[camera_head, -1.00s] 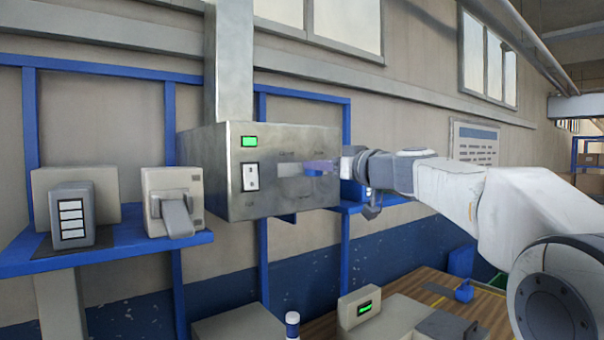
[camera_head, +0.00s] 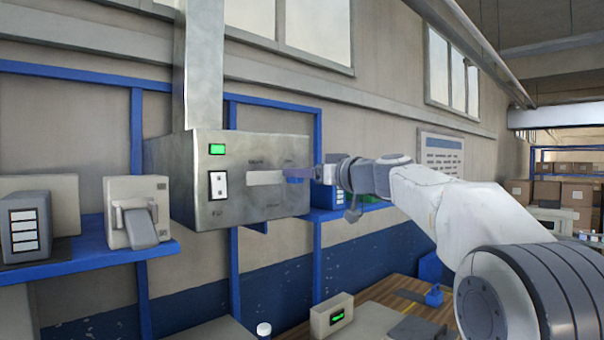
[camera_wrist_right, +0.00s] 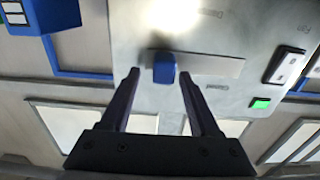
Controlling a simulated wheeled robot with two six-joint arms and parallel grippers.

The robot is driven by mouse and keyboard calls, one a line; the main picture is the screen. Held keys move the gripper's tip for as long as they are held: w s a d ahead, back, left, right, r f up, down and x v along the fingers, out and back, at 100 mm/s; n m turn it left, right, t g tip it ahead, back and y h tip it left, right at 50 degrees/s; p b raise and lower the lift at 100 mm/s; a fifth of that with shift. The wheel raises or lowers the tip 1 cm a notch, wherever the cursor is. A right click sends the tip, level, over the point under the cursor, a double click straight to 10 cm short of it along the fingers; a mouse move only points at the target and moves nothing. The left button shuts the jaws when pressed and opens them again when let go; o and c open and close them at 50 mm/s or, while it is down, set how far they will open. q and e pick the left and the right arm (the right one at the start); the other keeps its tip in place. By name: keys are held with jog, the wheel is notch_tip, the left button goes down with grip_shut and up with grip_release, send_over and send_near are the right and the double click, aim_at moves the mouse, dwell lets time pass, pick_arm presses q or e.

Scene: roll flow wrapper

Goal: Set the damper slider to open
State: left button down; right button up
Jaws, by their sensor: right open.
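The damper slider is a small blue knob (camera_wrist_right: 164,68) on a pale horizontal slot (camera_wrist_right: 215,66) in the face of a grey metal box (camera_head: 252,148). In the right wrist view, which is upside down, the knob sits near the slot's left end; in the head view this is the right end of the slot (camera_head: 264,178). My right gripper (camera_wrist_right: 158,72) is open, with one dark finger on each side of the knob and small gaps showing. In the head view the right gripper (camera_head: 303,174) partly hides the knob. The slot labels are too blurred to read surely. My left gripper is out of view.
The box carries a green light (camera_head: 217,149) and a white switch (camera_head: 218,185). A blue shelf (camera_head: 100,248) with grey devices stands left; a blue unit (camera_head: 327,197) sits just behind the right gripper. A workbench (camera_head: 385,292) lies below.

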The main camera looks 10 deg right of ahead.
jog(key=b+v, duration=0.6)
jog(key=v, duration=0.4)
jog(key=shift+s, duration=0.15)
